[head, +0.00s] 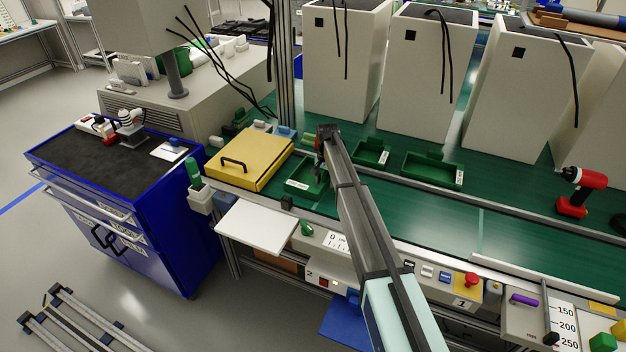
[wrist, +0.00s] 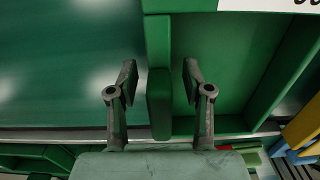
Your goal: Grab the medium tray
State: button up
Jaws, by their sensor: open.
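Three green trays lie on the green work surface: one at the left (head: 308,187) with a white label, a smaller-looking one in the middle (head: 371,155), and a wider one at the right (head: 432,172). I cannot read their labels to tell which is medium. My gripper (head: 321,168) points down at the left tray and hides part of it. In the wrist view, my gripper (wrist: 159,82) is open, with one finger on each side of an upright green tab (wrist: 160,105) on the tray's wall. The tray's floor (wrist: 220,70) is to the right. I cannot tell whether the fingers touch the tab.
A yellow case (head: 250,160) sits just left of the trays. Tall white boxes (head: 428,80) with hanging black cables stand behind them. A red drill (head: 580,190) stands far right. The green surface between the right tray and the drill is mostly clear.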

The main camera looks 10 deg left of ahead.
grip_shut()
jog(key=shift+r, duration=0.15)
